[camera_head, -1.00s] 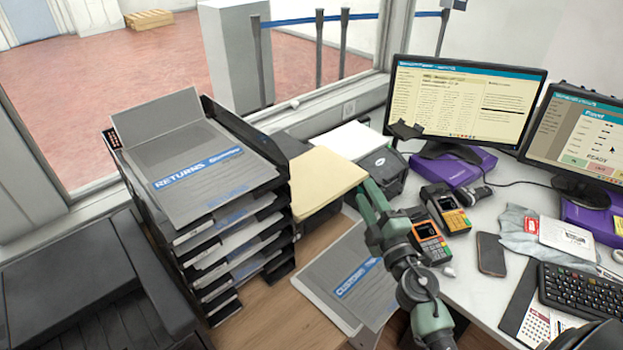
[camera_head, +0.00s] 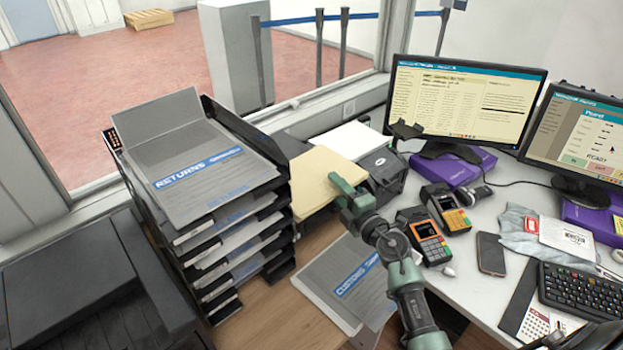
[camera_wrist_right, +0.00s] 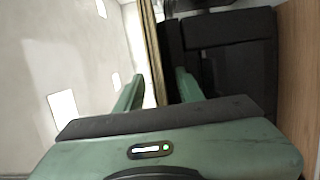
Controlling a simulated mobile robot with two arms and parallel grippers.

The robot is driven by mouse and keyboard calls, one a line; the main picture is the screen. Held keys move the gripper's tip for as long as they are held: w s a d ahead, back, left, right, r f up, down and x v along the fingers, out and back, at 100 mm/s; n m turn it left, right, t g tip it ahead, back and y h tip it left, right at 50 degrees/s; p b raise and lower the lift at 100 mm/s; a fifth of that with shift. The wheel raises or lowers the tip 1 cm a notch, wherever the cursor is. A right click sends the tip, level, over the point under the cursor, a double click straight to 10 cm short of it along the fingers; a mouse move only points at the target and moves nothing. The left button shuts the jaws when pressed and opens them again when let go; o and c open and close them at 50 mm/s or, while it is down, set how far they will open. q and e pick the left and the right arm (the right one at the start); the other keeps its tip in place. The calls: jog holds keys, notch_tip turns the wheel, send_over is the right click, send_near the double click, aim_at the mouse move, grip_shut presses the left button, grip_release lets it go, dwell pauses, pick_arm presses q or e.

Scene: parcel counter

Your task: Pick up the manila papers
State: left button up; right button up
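The manila papers (camera_head: 318,177) are a tan stack lying between the sorter and a black device. In the right wrist view they show edge-on as a thin tan strip (camera_wrist_right: 153,50). My right gripper (camera_head: 346,192) is at their right front corner, one finger above and the other lower. In the right wrist view its fingers stand apart on either side of the strip (camera_wrist_right: 158,90), with a gap visible on the right. My left gripper is not in view.
A black sorter (camera_head: 235,225) with several RETURNS trays stands left of the papers. A black device (camera_head: 384,172) and card terminals (camera_head: 430,240) are on the right. A grey CUSTOMS folder (camera_head: 350,280) lies below on the wooden surface.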

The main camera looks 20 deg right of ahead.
grip_shut()
